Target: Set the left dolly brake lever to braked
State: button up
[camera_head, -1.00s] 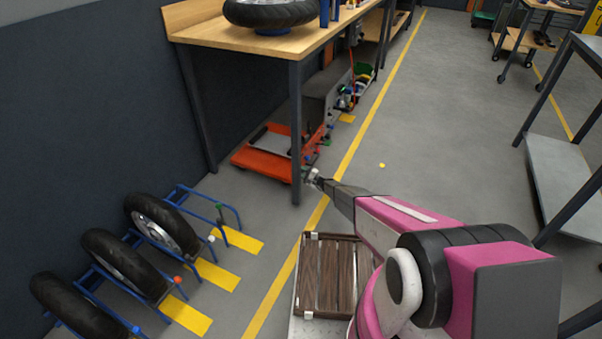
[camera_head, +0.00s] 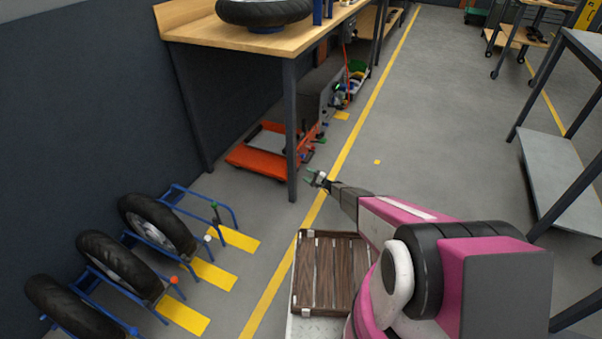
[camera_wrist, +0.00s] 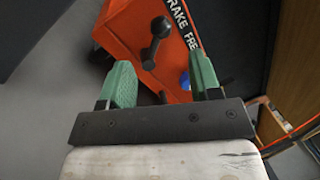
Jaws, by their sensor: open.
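The orange dolly (camera_head: 262,150) stands on the floor under the workbench, left of my gripper (camera_head: 316,179) in the head view. In the wrist view the orange dolly (camera_wrist: 120,36) fills the upper middle. A dark lever with a round knob (camera_wrist: 157,38) sticks out from it, ahead of the space between my green fingertips. White lettering, partly cut off, reads "RAKE FRE" beside it. My gripper (camera_wrist: 162,80) is open and empty, its fingers apart from the lever. A blue knob (camera_wrist: 185,80) lies near the right finger.
The workbench leg (camera_head: 291,130) stands close to my gripper, beside the dolly. Blue wheel racks with tires (camera_head: 155,222) are at lower left. A slatted wooden crate (camera_head: 330,272) sits below my arm. The floor right of the yellow line is mostly clear.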

jog(key=v, duration=0.3)
jog(key=shift+d, duration=0.15)
dwell(0.4)
jog(key=s+d+r+n+g+h, duration=0.2)
jog(key=s+r+n+g+h, duration=0.15)
jog(key=s+r, duration=0.7)
jog(key=s+d+r+n+g+h, duration=0.25)
jog(key=s+r+g, duration=0.25)
jog(key=s+r, duration=0.55)
jog(key=s+d+r+n+h, duration=0.1)
jog(key=s+d+r+h, duration=0.5)
jog(key=s+d+r, duration=0.2)
jog(key=s+d+r+n+h, duration=0.1)
jog(key=s+d+r+h, duration=0.5)
jog(key=s+r, duration=0.7)
jog(key=d+r+t, duration=0.1)
jog(key=d, duration=0.1)
jog(key=shift+s+d+h, duration=0.3)
jog(key=shift+h, duration=0.1)
jog(key=shift+f, duration=0.1)
